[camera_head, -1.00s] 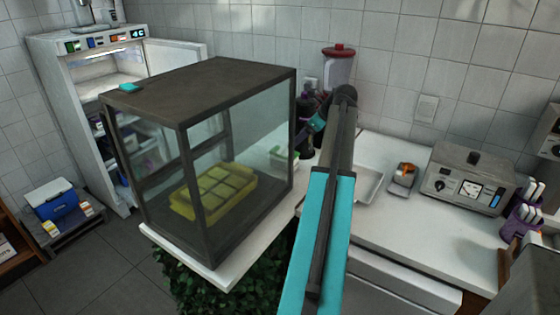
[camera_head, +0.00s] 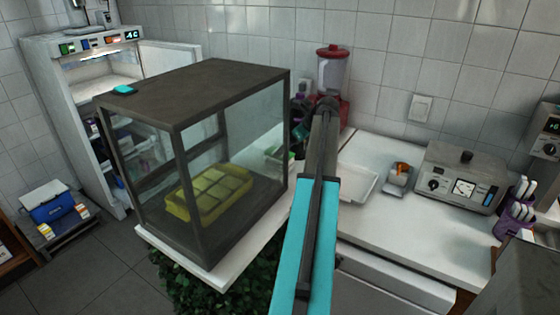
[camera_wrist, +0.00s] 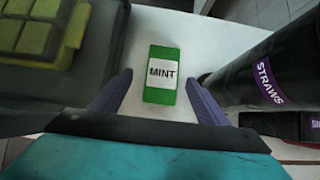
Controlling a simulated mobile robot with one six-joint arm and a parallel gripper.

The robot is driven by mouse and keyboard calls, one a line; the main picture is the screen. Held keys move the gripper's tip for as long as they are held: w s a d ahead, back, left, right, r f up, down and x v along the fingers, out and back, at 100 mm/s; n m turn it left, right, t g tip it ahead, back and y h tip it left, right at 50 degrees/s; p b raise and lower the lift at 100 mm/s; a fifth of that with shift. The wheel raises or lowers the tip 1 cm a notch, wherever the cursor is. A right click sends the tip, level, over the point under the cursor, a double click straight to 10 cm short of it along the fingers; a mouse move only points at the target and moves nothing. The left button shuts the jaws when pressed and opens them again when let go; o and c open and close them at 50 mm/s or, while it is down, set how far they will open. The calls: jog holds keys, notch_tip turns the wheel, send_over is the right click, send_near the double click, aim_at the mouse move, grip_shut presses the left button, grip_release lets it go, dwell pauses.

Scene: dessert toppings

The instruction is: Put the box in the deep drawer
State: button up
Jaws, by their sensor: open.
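The box is a green carton with a white MINT label (camera_wrist: 162,73). It lies on a white surface in the wrist view. My gripper (camera_wrist: 161,82) is open, with one dark purple finger on each side of the box and gaps between. In the head view, a small green shape beside the glass case (camera_head: 279,154) looks like the same box, and my arm hides most of my gripper. A white drawer front (camera_head: 390,283) shows under the counter, partly behind my arm; I cannot tell whether it is the deep drawer.
A glass case (camera_head: 190,92) with a yellow tray (camera_head: 208,204) stands left of the box. A black STRAWS holder (camera_wrist: 262,75) stands close on the right in the wrist view. The counter (camera_head: 400,222) bears a white tray (camera_head: 357,184) and a grey appliance (camera_head: 460,180).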

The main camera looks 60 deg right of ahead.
jog(key=shift+x, duration=2.15)
jog(key=shift+w+f, duration=0.1)
jog(key=shift+w, duration=0.05)
jog(key=shift+d+p+x, duration=0.2)
jog(key=shift+p+x, duration=0.6)
jog(key=shift+x, duration=1.65)
jog(key=c, duration=1.5)
jog(key=shift+r+b, duration=0.7)
jog(key=shift+r, duration=4.35)
